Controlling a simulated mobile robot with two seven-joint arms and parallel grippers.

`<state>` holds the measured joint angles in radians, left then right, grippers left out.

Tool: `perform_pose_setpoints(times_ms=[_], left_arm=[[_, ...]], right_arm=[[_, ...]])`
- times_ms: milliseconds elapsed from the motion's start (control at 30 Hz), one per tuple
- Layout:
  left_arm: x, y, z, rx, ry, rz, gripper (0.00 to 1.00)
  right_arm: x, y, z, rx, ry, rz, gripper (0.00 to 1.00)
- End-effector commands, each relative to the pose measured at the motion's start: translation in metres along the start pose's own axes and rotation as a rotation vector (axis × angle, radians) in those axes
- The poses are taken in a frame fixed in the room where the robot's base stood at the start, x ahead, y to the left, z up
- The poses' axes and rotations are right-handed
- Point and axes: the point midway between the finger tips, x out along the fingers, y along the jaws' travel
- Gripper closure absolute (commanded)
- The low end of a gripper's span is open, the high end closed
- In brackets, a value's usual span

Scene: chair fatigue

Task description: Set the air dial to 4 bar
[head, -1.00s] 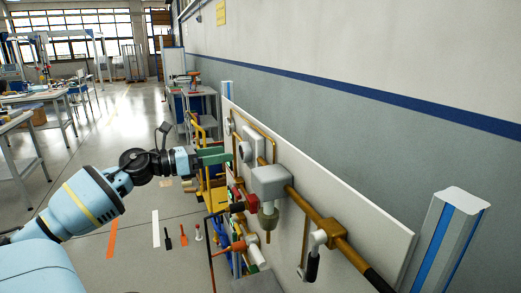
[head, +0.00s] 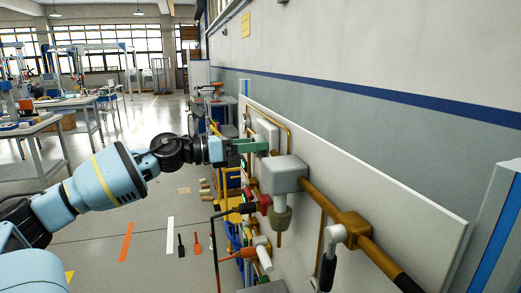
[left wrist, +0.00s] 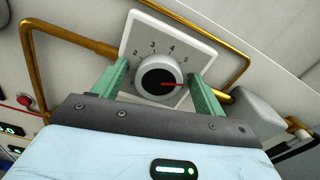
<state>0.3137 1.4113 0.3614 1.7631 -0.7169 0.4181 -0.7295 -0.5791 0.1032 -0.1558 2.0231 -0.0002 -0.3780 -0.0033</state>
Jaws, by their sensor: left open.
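The air dial (left wrist: 148,86) is a round light-grey knob with a dark centre and a red pointer, on a square white plate (left wrist: 143,33) marked 2, 3, 4 and 5. The red pointer points right, a little below the 5. In the left wrist view my left gripper (left wrist: 160,70) is open, with one green finger on each side of the knob. I cannot tell whether the fingers touch it. In the head view the left gripper (head: 262,146) reaches the plate (head: 267,131) and hides most of the dial. My right gripper is not in view.
A brass pipe (head: 323,205) runs along the white wall panel (head: 400,208), with a grey box (head: 284,174) near the gripper. A white-handled valve (head: 332,240) and red fittings (head: 262,200) stick out closer to me.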

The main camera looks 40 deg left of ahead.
Motion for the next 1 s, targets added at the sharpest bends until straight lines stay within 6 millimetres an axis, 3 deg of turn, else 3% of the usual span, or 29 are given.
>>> perform_pose_setpoints(times_ms=[500,1000], left_arm=[[0.015,0.0,0.001,0.001,0.0,0.001,0.28],[0.018,0.001,0.0,0.001,0.002,0.002,0.28]], right_arm=[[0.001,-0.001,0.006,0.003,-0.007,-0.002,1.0],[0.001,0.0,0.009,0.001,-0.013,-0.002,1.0]])
